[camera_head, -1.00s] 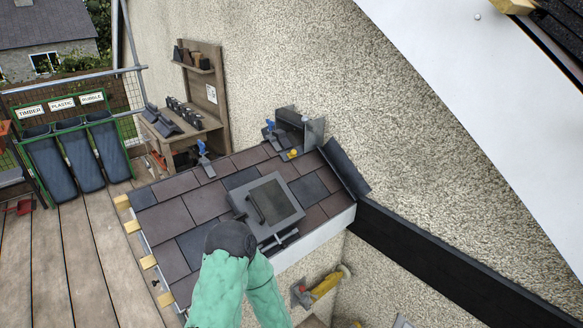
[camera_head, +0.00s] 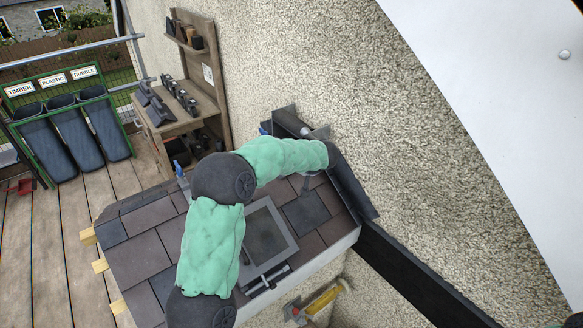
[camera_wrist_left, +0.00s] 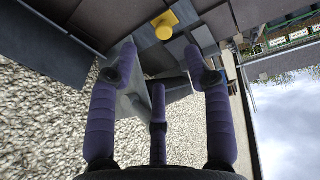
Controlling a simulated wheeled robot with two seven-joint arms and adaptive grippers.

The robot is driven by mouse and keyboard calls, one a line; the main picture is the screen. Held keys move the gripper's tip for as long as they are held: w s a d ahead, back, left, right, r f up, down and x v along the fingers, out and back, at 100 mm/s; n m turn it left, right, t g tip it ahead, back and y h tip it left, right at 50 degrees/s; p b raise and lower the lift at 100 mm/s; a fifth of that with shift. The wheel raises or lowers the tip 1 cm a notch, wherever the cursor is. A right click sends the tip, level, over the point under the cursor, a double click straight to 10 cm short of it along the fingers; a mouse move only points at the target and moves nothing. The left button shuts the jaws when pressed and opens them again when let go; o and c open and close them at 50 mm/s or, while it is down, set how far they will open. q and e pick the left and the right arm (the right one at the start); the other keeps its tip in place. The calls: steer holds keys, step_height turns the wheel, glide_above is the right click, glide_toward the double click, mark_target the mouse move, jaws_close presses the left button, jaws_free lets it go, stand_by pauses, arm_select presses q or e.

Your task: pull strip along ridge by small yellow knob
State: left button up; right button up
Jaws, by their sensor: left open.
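The small yellow knob (camera_wrist_left: 165,24) shows in the left wrist view at the top, on a flat grey piece (camera_wrist_left: 152,50) that seems to be the strip. My left gripper (camera_wrist_left: 160,80) is open, its fingers spread below the knob in that view and apart from it, with nothing held. In the head view my green left arm reaches across the small tiled roof (camera_head: 140,260) to its upper right end by the wall. There the arm hides the knob and most of the strip, and the gripper's fingers cannot be made out.
A grey-framed roof window (camera_head: 284,244) sits in the tiles under my arm. A dark upright flashing (camera_head: 350,188) borders the roof's right end. A blue-handled tool (camera_head: 180,170) stands at the upper edge. A wooden bench (camera_head: 185,125) with tiles stands behind; the rough wall is close.

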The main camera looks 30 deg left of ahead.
arm_select(q)
steer(key=x, duration=0.7)
steer(key=a+r+x, duration=0.1)
steer(key=x, duration=0.2)
steer(key=shift+w+a+f, duration=0.1)
steer(key=shift+w+f, duration=0.15)
steer(key=shift+w, duration=0.15)
jaws_close()
